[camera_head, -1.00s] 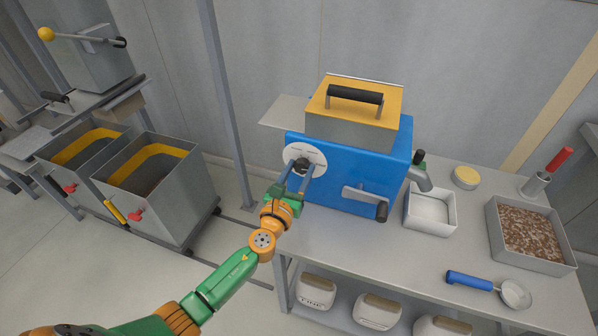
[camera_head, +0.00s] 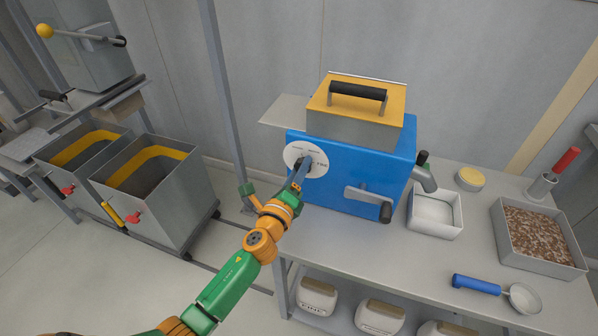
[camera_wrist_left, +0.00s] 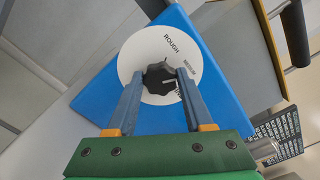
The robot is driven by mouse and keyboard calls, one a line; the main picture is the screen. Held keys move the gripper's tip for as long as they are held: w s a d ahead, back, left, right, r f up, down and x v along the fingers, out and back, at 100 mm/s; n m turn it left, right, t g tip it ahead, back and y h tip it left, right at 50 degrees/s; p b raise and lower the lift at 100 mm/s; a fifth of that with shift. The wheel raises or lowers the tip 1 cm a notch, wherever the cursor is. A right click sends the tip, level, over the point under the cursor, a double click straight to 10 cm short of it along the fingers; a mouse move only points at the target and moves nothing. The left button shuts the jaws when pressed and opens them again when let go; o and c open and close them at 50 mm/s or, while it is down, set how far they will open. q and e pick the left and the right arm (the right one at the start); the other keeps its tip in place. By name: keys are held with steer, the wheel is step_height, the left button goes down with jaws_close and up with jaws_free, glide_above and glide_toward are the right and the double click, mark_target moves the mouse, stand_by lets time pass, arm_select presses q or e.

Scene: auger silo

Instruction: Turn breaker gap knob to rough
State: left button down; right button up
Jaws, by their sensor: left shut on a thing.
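The blue breaker (camera_head: 345,160) stands on the grey bench with a yellow lid and black handle on top. On its front left is a white round dial (camera_head: 293,152) with a dark gap knob at its centre. In the left wrist view the black knob (camera_wrist_left: 160,78) sits between the fingers, and the dial (camera_wrist_left: 135,60) reads ROUGH above it and MEDIUM to its right; a third word is partly hidden by a finger. My left gripper (camera_head: 302,166) is shut on the knob, rolled over in the head view. My right gripper is not in view.
A crank (camera_head: 370,200) sticks out of the breaker's front right. A white tray (camera_head: 434,213), a tray of brown grains (camera_head: 540,236) and a blue-handled scoop (camera_head: 478,285) are on the bench. Metal bins (camera_head: 155,190) stand at the left.

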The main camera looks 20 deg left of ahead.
arm_select(q)
steer(key=n, duration=1)
steer(key=shift+f+n, duration=0.1)
steer(key=shift+n, duration=0.5)
steer(key=shift+c, duration=1.5)
jaws_free()
steer(key=shift+w, duration=0.1)
steer(key=s, duration=0.7)
steer(key=shift+a, duration=0.1)
